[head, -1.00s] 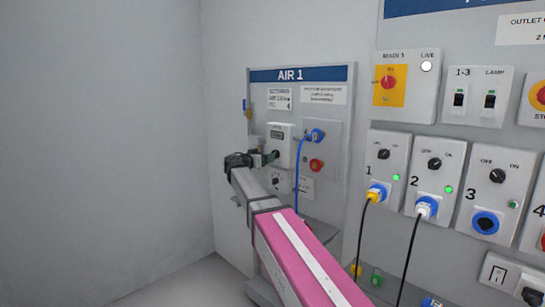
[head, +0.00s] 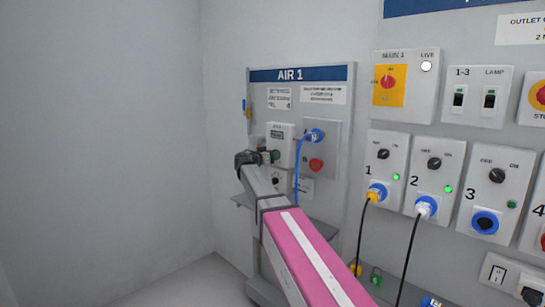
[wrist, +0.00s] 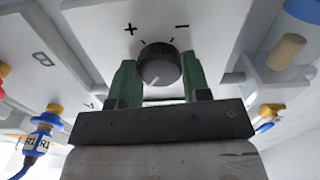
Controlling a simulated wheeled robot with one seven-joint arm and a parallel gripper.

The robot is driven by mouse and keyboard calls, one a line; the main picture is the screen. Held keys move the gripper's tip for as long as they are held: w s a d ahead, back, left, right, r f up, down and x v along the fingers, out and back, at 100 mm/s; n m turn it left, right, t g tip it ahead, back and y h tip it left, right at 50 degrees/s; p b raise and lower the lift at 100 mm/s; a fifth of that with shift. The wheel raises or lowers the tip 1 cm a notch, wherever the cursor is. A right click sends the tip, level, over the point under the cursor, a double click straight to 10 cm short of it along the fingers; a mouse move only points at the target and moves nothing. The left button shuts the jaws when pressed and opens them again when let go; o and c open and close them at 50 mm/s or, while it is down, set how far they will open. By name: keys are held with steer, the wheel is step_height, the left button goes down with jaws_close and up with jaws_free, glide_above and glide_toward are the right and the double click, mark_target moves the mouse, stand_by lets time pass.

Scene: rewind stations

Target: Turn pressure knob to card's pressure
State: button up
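The pressure knob (wrist: 160,66) is a dark round dial with a grey face and a light pointer mark, on a white panel with plus and minus signs. In the wrist view its pointer is toward the lower left. My gripper (wrist: 160,80) has its green fingers on both sides of the knob, close against its rim with no clear gap. In the head view my gripper (head: 267,158) is at the white regulator box (head: 280,135) on the AIR 1 panel (head: 330,105) and hides the knob. The card (head: 280,98) hangs above the box; its text is too small to read.
A blue hose (head: 297,170) runs from a fitting (head: 315,136) right of the box, above a red fitting (head: 316,165). A grey shelf (head: 325,229) is below. The socket panel (head: 435,175) with cables stands at the right. The left wall is bare.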

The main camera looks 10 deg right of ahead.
steer(key=shift+n, duration=0.4)
steer(key=n, duration=1)
steer(key=shift+n, duration=0.3)
stand_by(0.4)
steer(key=o, duration=0.9)
steer(key=v, duration=1.1)
steer(key=shift+w, duration=0.1)
